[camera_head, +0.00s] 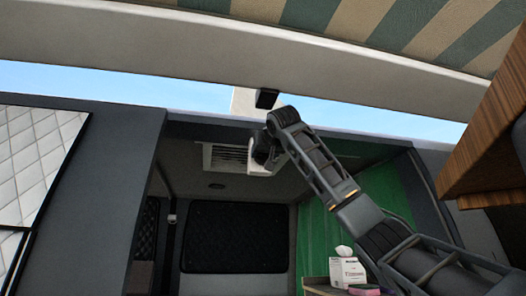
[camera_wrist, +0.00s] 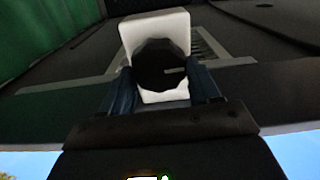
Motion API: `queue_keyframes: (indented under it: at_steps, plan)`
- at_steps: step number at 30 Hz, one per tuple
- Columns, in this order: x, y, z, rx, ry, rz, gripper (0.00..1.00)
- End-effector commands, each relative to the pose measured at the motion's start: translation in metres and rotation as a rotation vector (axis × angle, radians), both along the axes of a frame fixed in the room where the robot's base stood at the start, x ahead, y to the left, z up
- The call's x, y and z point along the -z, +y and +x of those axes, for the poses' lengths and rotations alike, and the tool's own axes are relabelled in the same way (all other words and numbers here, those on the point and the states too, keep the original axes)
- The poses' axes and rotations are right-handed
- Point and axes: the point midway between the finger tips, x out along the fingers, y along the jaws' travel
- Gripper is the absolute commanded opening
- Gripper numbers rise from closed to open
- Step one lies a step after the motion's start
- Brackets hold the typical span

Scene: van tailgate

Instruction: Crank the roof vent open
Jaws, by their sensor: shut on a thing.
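The roof vent (camera_head: 225,158) is a pale louvred panel in the van's ceiling, partly hidden by my wrist. In the wrist view its slats (camera_wrist: 203,45) show behind a white crank housing (camera_wrist: 140,32). A dark, many-sided crank knob (camera_wrist: 160,62) stands out from the white housing. My gripper (camera_wrist: 162,76) has one finger on each side of this knob and is shut on it. In the head view my gripper (camera_head: 265,154) is small and dark, up at the vent, and the knob cannot be made out there.
A striped awning (camera_head: 400,20) hangs above. A wooden cabinet (camera_head: 480,130) is at right. A tissue box (camera_head: 346,268) and a pink item (camera_head: 364,289) lie below my arm.

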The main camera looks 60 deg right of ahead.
Motion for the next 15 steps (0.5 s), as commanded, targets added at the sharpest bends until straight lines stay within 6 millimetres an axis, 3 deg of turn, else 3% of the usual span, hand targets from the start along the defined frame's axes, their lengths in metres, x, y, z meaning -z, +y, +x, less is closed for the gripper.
queue_keyframes:
  at_steps: [15]
  plan:
    - [-0.0012, 0.0014, 0.0012, -0.001, 0.156, -0.135, 0.31]
